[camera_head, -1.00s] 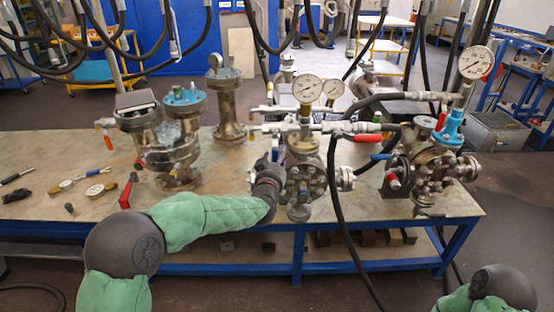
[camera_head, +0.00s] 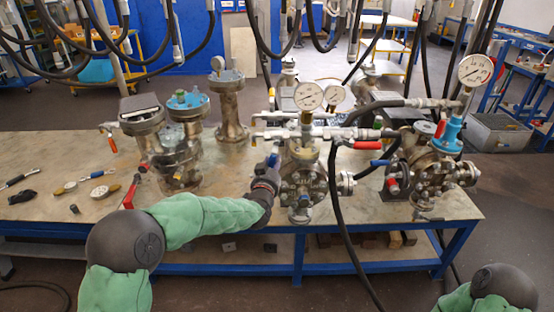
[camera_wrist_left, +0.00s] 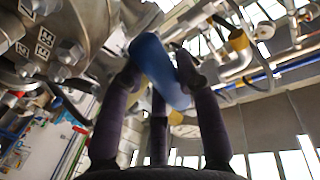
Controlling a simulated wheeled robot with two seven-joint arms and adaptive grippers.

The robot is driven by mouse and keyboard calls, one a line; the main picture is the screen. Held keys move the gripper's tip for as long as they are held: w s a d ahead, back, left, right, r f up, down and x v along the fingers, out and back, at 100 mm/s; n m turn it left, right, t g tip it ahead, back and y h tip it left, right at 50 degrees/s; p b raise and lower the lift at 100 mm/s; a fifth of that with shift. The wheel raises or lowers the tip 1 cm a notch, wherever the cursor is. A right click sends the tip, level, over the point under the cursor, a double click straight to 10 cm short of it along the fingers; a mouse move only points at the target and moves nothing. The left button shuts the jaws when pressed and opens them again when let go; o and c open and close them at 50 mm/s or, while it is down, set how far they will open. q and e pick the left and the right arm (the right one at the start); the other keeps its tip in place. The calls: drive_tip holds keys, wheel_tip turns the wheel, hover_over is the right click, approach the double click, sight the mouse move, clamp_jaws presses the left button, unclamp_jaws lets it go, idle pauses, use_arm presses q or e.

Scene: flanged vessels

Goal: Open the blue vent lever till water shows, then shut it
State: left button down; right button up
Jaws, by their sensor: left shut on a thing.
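The blue vent lever (camera_head: 272,160) shows as a small blue patch at the tip of my left gripper (camera_head: 269,172), left of the middle flanged vessel (camera_head: 303,183). In the left wrist view the blue lever (camera_wrist_left: 158,70) lies tilted between the dark fingers of my left gripper (camera_wrist_left: 160,80), which are shut on it. Fingers and wrist hide part of the lever in the head view. No water is visible. Of my right arm only a green and grey part shows at the bottom right; its gripper is out of view.
A gauge (camera_head: 308,96) and a red-handled valve (camera_head: 367,145) sit on the pipework by the middle vessel. Another blue lever (camera_head: 380,162) is on the right vessel (camera_head: 425,170).

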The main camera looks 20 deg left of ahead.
use_arm(q)
drive_tip(key=shift+s+a+r+m+g+y+p, duration=0.4)
drive_tip(key=shift+a+r+m+p, duration=0.7)
drive_tip(key=shift+m+p, duration=1.7)
drive_tip(key=shift+s+a+r+m+g+y+p, duration=0.15)
drive_tip(key=shift+a+r+m+g+y+p, duration=0.75)
drive_tip(key=shift+p, duration=3)
drive_tip(key=shift+s+a+r+m+t+y+p, duration=0.2)
drive_tip(key=shift+a+r+m+p, duration=1)
drive_tip(key=shift+m+p, duration=1.95)
drive_tip(key=shift+s+d+r+n, duration=0.1)
drive_tip(key=shift+d+r+n, duration=0.1)
drive_tip(key=shift+d+n, duration=0.05)
drive_tip(key=c, duration=0.9)
unclamp_jaws()
drive_tip(key=shift+o, duration=0.2)
drive_tip(key=v, duration=1.2)
